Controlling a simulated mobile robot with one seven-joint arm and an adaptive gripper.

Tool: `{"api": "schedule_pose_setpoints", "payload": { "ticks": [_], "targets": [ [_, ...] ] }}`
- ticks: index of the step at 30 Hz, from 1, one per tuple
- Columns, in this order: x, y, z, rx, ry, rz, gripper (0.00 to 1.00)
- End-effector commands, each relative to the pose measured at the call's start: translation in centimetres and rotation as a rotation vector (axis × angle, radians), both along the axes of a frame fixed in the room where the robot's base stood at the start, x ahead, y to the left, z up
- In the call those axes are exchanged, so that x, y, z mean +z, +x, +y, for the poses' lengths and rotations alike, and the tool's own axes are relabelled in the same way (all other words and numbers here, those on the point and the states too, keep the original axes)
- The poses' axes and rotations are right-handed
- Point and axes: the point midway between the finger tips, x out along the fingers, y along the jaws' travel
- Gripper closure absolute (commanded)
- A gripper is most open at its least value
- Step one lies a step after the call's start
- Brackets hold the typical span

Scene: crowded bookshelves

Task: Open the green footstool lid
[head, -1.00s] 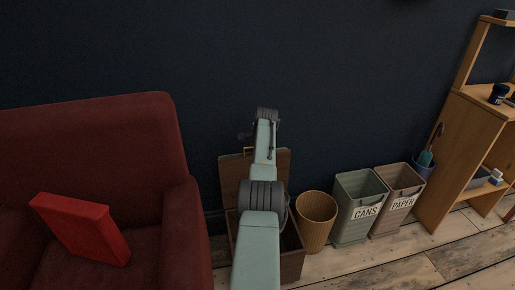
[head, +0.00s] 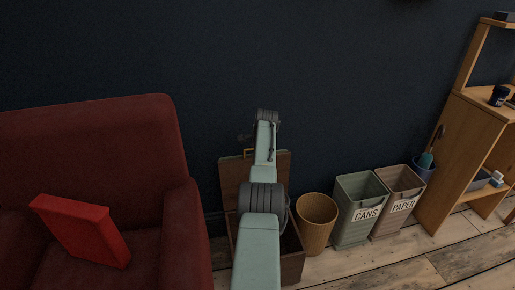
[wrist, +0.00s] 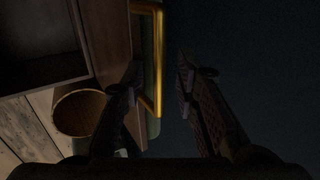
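The footstool is a dark brown wooden box (head: 293,262) behind my arm in the head view. Its lid (head: 234,176) stands raised, about upright, at the back of the box by the wall. The lid's brown underside (wrist: 108,36) and a strip of its green top (wrist: 149,45) show in the wrist view. A gold handle (wrist: 158,60) runs along the lid's edge. My gripper (wrist: 158,82) is open, with one finger on each side of the handle's line. I cannot tell whether the left finger touches the lid. In the head view my arm hides much of the box.
A red armchair (head: 150,130) with a red cushion (head: 80,230) stands left of the footstool. A wicker basket (head: 317,222), a cans bin (head: 360,225) and a paper bin (head: 398,203) stand to the right, then a wooden shelf (head: 465,150). The dark wall is close behind.

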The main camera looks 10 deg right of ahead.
Motion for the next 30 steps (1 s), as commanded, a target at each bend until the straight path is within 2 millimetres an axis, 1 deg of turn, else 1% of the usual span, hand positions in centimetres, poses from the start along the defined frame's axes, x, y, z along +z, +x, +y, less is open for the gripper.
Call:
{"api": "schedule_pose_setpoints", "payload": {
  "ticks": [7,14,24,30],
  "targets": [
    [0.6,-0.3,0.0,0.001,0.001,-0.001,0.72],
    [2.2,-1.5,-0.1,0.000,0.000,-0.002,0.72],
    [7.4,-4.5,-0.1,0.000,0.000,-0.004,0.72],
    [9.6,-6.0,-0.2,0.000,0.000,-0.001,0.72]
  ]
}}
